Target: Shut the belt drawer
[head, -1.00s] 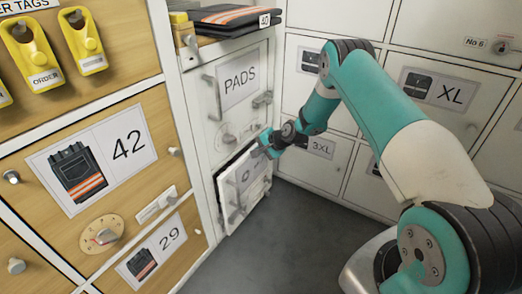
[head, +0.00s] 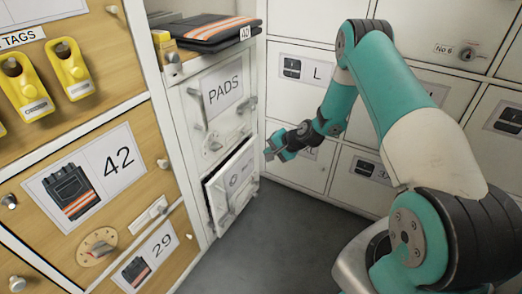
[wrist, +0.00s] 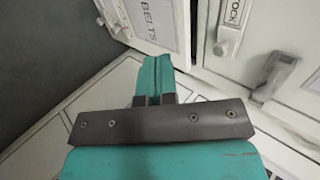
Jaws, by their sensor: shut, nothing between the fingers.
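The belt drawer (head: 243,196) is the white front below the PADS door in the head view. It stands ajar, with a dark gap along its left and upper edges. In the wrist view its white front (wrist: 190,57) carries the BELTS label (wrist: 152,18) near the top. My gripper (head: 268,154) is at the right of the drawer, near its upper right corner, and looks apart from it. In the wrist view my gripper (wrist: 157,62) has its teal fingers together with nothing between them, just below the drawer front in the picture.
The PADS door (head: 222,97) is directly above. Folded dark garments with orange stripes (head: 205,30) lie on the cabinet top. Wooden drawers (head: 88,190) stand at left, white lockers (head: 300,170) behind my arm. Grey floor (head: 260,245) is clear in front.

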